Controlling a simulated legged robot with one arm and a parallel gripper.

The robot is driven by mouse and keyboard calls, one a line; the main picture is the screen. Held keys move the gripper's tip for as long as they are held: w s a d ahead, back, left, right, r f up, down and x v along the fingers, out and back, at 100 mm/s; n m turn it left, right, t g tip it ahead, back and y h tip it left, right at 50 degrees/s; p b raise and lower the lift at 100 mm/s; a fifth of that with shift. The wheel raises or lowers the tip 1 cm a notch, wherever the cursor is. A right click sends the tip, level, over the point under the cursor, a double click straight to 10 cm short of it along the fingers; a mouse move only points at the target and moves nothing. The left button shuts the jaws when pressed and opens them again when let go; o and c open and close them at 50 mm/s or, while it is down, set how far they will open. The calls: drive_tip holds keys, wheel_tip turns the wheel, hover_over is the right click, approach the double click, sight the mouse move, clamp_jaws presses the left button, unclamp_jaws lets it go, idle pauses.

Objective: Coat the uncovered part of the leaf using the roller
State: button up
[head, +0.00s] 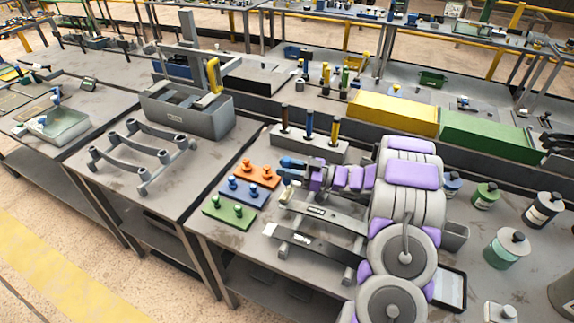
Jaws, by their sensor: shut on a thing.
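My gripper (304,172) is at the end of my grey and purple arm, near the middle of the view. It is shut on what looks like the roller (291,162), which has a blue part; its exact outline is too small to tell. The roller is above the left end of a grey leaf (330,215) with a pale label. I cannot tell whether it touches the leaf. A second leaf (318,247) lies in front, mostly dark, with a paler left end. The right ends of both leaves are partly hidden by my arm.
Orange (265,174), blue (237,193) and green (222,214) plates with knobs lie left of the leaves. A grey holder (318,148) with upright handles stands behind. Yellow (385,113) and green (485,136) bins line the back. Canisters (505,248) stand at right. Several bare leaves (160,130) rest on the left table.

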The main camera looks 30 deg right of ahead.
drive_tip(key=shift+a, duration=0.1)
idle(0.3)
drive_tip(key=shift+f, duration=0.9)
drive_tip(key=shift+s, duration=0.1)
drive_tip(key=s+d+r+p, duration=0.1)
drive_tip(key=s+d, duration=0.9)
drive_tip(key=s, duration=0.3)
drive_tip(key=shift+r, duration=0.35)
idle(1.4)
drive_tip(key=shift+d, duration=0.1)
